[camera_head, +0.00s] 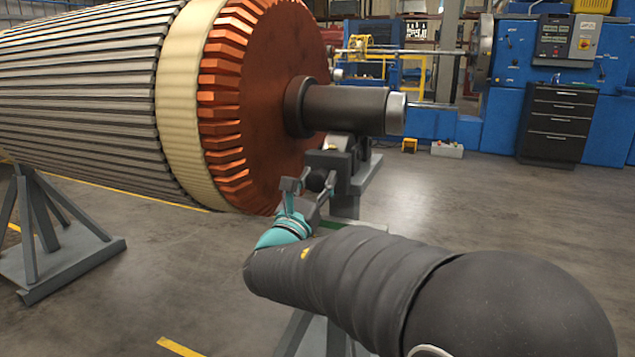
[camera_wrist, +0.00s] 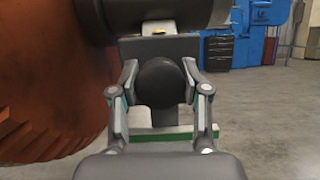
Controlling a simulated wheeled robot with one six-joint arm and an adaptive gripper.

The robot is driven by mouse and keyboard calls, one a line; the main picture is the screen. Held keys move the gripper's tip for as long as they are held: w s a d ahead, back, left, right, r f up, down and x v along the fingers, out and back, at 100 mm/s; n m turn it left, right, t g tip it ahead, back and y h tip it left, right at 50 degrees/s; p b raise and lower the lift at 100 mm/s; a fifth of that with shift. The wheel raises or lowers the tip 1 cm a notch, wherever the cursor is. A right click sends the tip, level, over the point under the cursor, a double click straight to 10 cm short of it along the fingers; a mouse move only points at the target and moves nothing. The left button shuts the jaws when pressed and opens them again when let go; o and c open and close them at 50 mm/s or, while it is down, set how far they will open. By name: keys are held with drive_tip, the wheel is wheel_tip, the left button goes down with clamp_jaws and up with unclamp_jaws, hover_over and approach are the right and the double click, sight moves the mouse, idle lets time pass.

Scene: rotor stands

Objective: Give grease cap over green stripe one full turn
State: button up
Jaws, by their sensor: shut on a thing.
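The grease cap (camera_wrist: 162,82) is a dark round cap on the front of the bearing block, between the fingers of my gripper (camera_wrist: 160,92) in the wrist view. The fingers close on it from left and right. A green stripe (camera_wrist: 172,136) runs across a light ledge below the cap. In the head view my gripper (camera_head: 305,185) reaches up to the front of the stand's bearing block (camera_head: 340,160), beside the rotor's shaft (camera_head: 345,110). The cap is mostly hidden there by the fingers.
The big rotor (camera_head: 90,95) with its copper-coloured end disc (camera_head: 265,90) lies just left of my gripper. A grey stand (camera_head: 60,250) is at the left. A blue machine (camera_head: 530,50) and a dark drawer cabinet (camera_head: 555,125) stand behind. The floor at right is clear.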

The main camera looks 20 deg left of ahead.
drive_tip(key=shift+m, duration=0.3)
drive_tip(key=m+h+b, duration=0.1)
drive_tip(key=m+b, duration=0.1)
drive_tip(key=b, duration=0.1)
drive_tip(key=shift+f+m+h, duration=0.2)
drive_tip(key=shift+m+h, duration=0.1)
drive_tip(key=shift+h, duration=0.1)
drive_tip(key=m+g+h+b, duration=0.1)
drive_tip(key=m+b, duration=0.1)
drive_tip(key=m, duration=0.1)
drive_tip(key=shift+m+h+b, duration=0.3)
drive_tip(key=shift+m+h, duration=0.1)
drive_tip(key=m+g+h+b, duration=0.1)
drive_tip(key=m, duration=0.2)
drive_tip(key=m+g+h+b, duration=0.1)
drive_tip(key=m+b, duration=0.1)
drive_tip(key=m, duration=0.2)
drive_tip(key=shift+r+m, duration=0.2)
drive_tip(key=shift+m, duration=0.1)
drive_tip(key=shift+g, duration=0.3)
drive_tip(key=o, duration=1.2)
drive_tip(key=shift+c, duration=0.2)
